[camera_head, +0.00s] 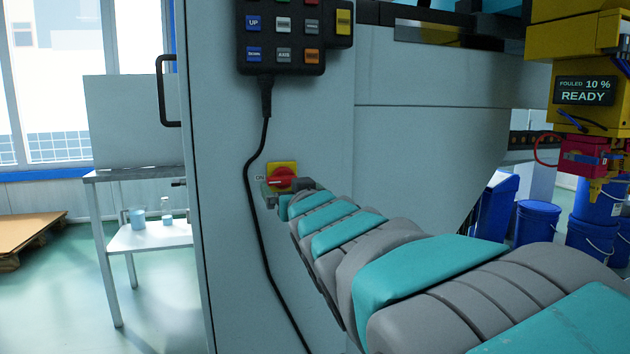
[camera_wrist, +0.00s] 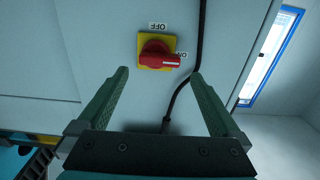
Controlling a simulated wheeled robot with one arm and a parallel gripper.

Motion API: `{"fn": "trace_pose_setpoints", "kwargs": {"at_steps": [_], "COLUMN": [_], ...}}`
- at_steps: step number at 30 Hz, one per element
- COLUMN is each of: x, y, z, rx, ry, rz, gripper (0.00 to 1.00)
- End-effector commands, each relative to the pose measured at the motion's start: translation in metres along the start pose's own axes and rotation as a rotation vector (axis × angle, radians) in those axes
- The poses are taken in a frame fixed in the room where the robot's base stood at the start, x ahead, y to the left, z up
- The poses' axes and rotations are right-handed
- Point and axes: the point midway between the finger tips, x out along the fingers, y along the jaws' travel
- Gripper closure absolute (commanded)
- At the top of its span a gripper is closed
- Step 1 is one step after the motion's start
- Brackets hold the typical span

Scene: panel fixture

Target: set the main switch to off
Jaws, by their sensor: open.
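The main switch (camera_head: 282,178) is a red rotary knob on a yellow square plate, on the grey panel of the machine. In the head view its handle lies roughly level and points left, toward the ON label (camera_head: 260,178). The wrist view shows the switch (camera_wrist: 157,56) with its handle pointing at the ON label and the OFF label (camera_wrist: 160,26) on another side of the plate. My gripper (camera_wrist: 160,75) is open, its two fingers spread on either side below the knob in the wrist view, touching nothing visible. In the head view my arm partly hides the gripper.
A black pendant (camera_head: 293,35) with coloured buttons hangs above the switch. Its black cable (camera_head: 258,150) runs down the panel close to the switch. A door handle (camera_head: 163,90) is at the panel's left edge. Blue buckets (camera_head: 535,222) stand at the right.

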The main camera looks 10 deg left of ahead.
Motion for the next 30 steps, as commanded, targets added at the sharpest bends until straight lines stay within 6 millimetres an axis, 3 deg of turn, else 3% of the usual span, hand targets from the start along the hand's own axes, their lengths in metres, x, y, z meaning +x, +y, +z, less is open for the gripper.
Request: {"fn": "trace_pose_setpoints", "kwargs": {"at_steps": [12,23,30], "x": [0.051,0.058,0.058], "y": [0.001,0.001,0.001], "z": [0.002,0.001,0.001], "rx": [0.001,0.001,0.001], "ry": [-0.005,-0.002,-0.002], "rz": [0.002,0.002,0.002], "gripper": [0.0,0.0,0.24]}}
